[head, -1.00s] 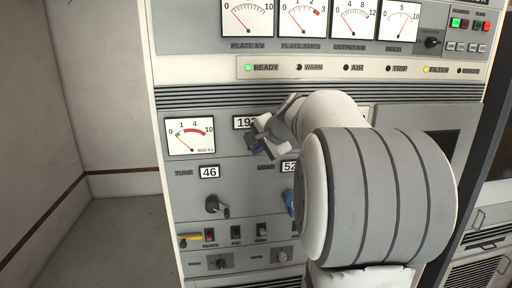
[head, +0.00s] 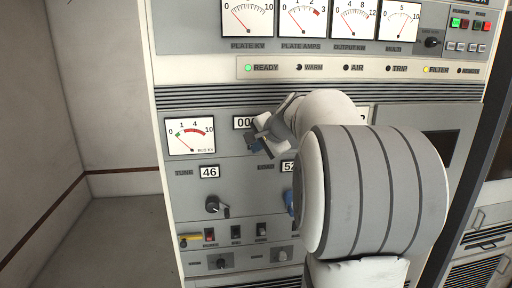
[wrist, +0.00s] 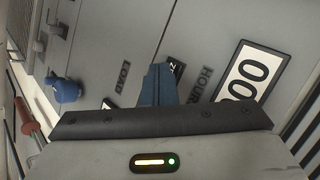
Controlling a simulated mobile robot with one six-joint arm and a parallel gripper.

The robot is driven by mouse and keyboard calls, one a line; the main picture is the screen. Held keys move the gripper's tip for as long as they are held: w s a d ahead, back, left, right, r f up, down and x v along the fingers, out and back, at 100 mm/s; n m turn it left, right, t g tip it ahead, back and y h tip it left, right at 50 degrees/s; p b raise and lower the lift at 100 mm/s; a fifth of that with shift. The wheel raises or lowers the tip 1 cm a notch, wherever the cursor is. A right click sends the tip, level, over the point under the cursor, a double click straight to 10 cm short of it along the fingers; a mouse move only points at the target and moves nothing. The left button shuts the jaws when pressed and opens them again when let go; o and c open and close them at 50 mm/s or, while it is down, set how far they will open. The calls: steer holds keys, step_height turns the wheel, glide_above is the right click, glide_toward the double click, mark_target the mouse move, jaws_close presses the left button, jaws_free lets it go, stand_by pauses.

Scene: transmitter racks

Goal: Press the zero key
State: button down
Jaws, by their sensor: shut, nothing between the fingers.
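My gripper (head: 254,146) is shut and empty, with its blue fingertips at the rack's front panel, just below the hours counter (head: 241,123). The counter reads zeros where it shows, and the gripper hides its right part. In the wrist view the counter also shows (wrist: 251,76), next to the HOURS label. A small dark key with a pale marking, likely the zero key (wrist: 177,68), is right beside the shut fingers (wrist: 158,72) and partly hidden by them. I cannot tell whether the fingertips still touch it.
A blue knob (wrist: 65,89) sits by the LOAD label, and also shows in the head view (head: 289,202). A black TUNE knob (head: 216,206) and small switches are lower on the panel. A bus meter (head: 190,136) is left of the gripper. Free floor lies left of the rack.

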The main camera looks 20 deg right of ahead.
steer(key=shift+s, duration=0.1)
steer(key=shift+s+a+b, duration=0.2)
steer(key=shift+s+b, duration=0.2)
steer(key=shift+s, duration=0.25)
steer(key=s+b, duration=0.1)
steer(key=s, duration=0.1)
steer(key=s+a+b, duration=0.1)
steer(key=s, duration=0.1)
steer(key=shift+s+a, duration=0.2)
steer(key=shift+s, duration=0.2)
stand_by(0.5)
